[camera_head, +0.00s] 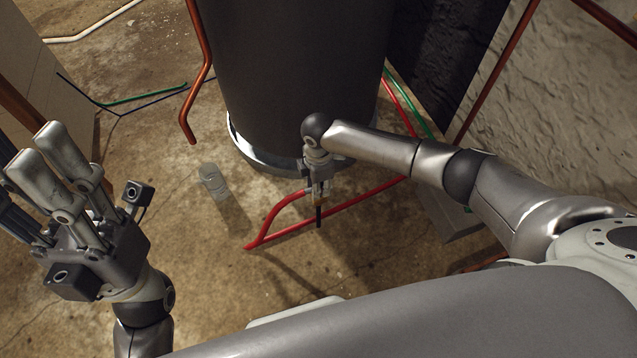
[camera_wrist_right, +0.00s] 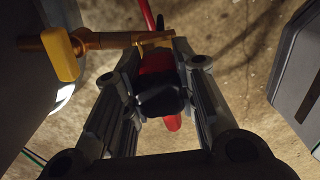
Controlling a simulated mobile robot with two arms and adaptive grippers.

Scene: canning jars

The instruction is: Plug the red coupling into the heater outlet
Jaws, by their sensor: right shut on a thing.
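The heater is the large dark cylinder (camera_head: 300,70) with a shiny base ring. In the right wrist view it fills the left edge, and a brass outlet pipe with a yellow valve handle (camera_wrist_right: 60,55) sticks out beside it. My right gripper (camera_head: 318,190) is in front of the heater. In the wrist view its fingers (camera_wrist_right: 158,85) are shut on the red coupling (camera_wrist_right: 157,62), which has a black part nearest the camera. The brass pipe (camera_wrist_right: 110,40) ends close by the coupling; whether they touch I cannot tell. My left gripper (camera_head: 40,150) is raised, open and empty, at far left.
A red hose (camera_head: 270,220) bends along the floor below my right gripper. A clear jar (camera_head: 213,182) stands on the floor left of the heater. A copper pipe (camera_head: 190,120) hangs down at upper left. A rough wall (camera_head: 560,100) stands at right. Floor at centre left is mostly clear.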

